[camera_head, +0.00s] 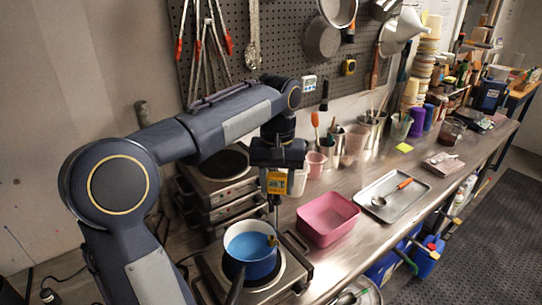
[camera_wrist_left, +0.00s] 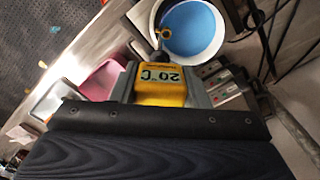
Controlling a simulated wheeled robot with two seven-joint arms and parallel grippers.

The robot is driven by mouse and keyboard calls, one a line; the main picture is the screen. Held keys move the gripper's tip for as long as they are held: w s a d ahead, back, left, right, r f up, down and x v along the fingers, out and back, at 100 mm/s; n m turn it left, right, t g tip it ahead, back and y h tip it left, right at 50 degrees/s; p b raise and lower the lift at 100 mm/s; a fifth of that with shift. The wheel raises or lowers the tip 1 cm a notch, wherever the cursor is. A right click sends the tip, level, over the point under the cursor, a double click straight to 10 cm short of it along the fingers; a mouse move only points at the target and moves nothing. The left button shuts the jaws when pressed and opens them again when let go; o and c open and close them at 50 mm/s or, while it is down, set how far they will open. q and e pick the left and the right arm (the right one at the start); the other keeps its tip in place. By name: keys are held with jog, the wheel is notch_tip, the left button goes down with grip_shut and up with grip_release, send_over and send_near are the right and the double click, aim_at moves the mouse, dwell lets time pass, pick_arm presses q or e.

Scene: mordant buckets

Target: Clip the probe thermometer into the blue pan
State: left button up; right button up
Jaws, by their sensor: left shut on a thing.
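The yellow probe thermometer (camera_head: 277,183), with a number on its display, is upright in my left gripper (camera_head: 277,168), which is shut on its body. Its thin stem runs down to the right side of the blue pan (camera_head: 262,269), where a small yellow piece shows by the rim. I cannot tell whether that piece grips the rim. The pan holds blue liquid and sits on a hot plate, handle toward me. In the left wrist view the thermometer (camera_wrist_left: 162,84) reads 20 °C, and its yellow loop overlaps the pan (camera_wrist_left: 226,42). My right gripper is out of view.
A pink tub (camera_head: 327,228) stands right of the hot plate (camera_head: 290,270). A metal tray (camera_head: 408,205) with an orange-handled spoon lies farther right. Stacked hot plates (camera_head: 212,190) stand behind the pan. Cups and tool pots line the wall.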

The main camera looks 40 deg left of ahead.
aim_at(271, 192)
pick_arm(q)
jog(key=shift+s+a+r, duration=0.1)
jog(key=shift+a+r, duration=0.25)
jog(key=shift+r, duration=0.25)
jog(key=shift+a+r, duration=0.35)
jog(key=shift+r, duration=0.2)
jog(key=shift+s+f, duration=0.1)
jog(key=shift+f, duration=1)
notch_tip(271, 192, down, 2)
jog(key=b, duration=0.2)
jog(key=shift+f+b, duration=0.15)
jog(key=shift+b, duration=0.15)
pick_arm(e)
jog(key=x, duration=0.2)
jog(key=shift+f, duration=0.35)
pick_arm(q)
jog(key=shift+f, duration=0.45)
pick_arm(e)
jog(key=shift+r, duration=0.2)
pick_arm(q)
jog(key=shift+f, duration=0.65)
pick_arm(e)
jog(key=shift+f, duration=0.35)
